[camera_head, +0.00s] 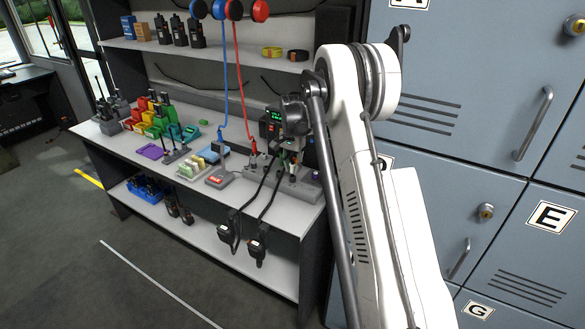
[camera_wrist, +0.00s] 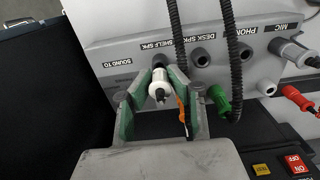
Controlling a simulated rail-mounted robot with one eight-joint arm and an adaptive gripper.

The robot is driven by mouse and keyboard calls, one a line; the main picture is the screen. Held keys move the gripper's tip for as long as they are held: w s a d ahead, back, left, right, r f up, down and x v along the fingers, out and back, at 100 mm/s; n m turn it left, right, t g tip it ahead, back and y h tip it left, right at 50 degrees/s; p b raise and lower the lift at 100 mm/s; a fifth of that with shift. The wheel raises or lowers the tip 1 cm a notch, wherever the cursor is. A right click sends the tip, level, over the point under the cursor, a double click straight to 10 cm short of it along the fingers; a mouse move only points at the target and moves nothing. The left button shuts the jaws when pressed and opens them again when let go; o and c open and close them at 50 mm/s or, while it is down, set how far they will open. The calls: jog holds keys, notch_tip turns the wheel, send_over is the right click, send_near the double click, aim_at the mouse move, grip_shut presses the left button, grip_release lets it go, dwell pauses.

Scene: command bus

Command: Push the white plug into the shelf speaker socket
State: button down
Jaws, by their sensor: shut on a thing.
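The white plug (camera_wrist: 160,87) sits between the fingers of my gripper (camera_wrist: 166,84), which is shut on it. The plug is right in front of the grey socket panel (camera_wrist: 105,45), near its lower edge. I cannot tell whether its front touches or enters a socket. The "SHELF SPK" and "DESK SPK" labels are above it, with an open dark socket (camera_wrist: 200,57) to its right.
A black box with a red OFF button (camera_wrist: 297,162) is at the lower right. Blue-grey lockers (camera_head: 470,100) stand right of the bench.

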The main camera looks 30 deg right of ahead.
jog(key=shift+f+b, duration=1.05)
jog(key=shift+b, duration=0.2)
dwell(0.9)
jog(key=c, duration=1.5)
grip_release()
jog(key=shift+c, duration=0.2)
jog(key=shift+r, duration=0.1)
jog(key=shift+r+p, duration=1.45)
jog(key=shift+r, duration=2.5)
